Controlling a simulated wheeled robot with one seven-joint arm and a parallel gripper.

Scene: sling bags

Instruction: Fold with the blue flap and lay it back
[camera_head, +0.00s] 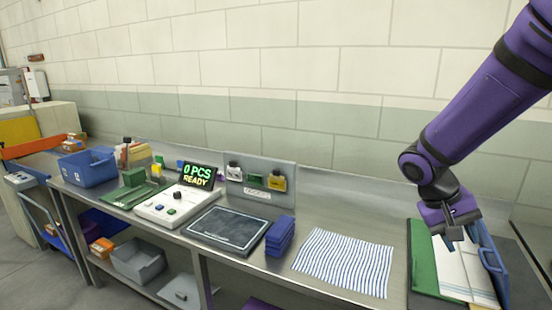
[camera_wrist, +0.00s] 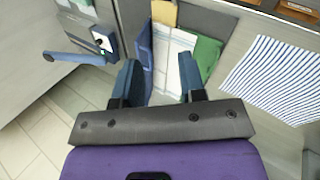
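At the right end of the bench in the head view lies an opened-out piece with a green panel (camera_head: 423,262) on its left, a white lined middle (camera_head: 478,275) and a blue flap (camera_head: 494,258) on its right. The blue flap looks raised at an angle. My gripper (camera_head: 455,238) hangs above the white middle, left of the blue flap. In the wrist view my gripper (camera_wrist: 159,68) has its fingers wide apart with nothing held. The blue flap (camera_wrist: 145,48) shows near the left finger, the green panel (camera_wrist: 207,55) beyond the right one.
A striped cloth (camera_head: 345,262) lies flat left of the piece. Further left are folded blue items (camera_head: 280,236), a dark plate (camera_head: 228,230), a control box with a display (camera_head: 199,176) and a blue bin (camera_head: 86,168). The wall runs behind the bench.

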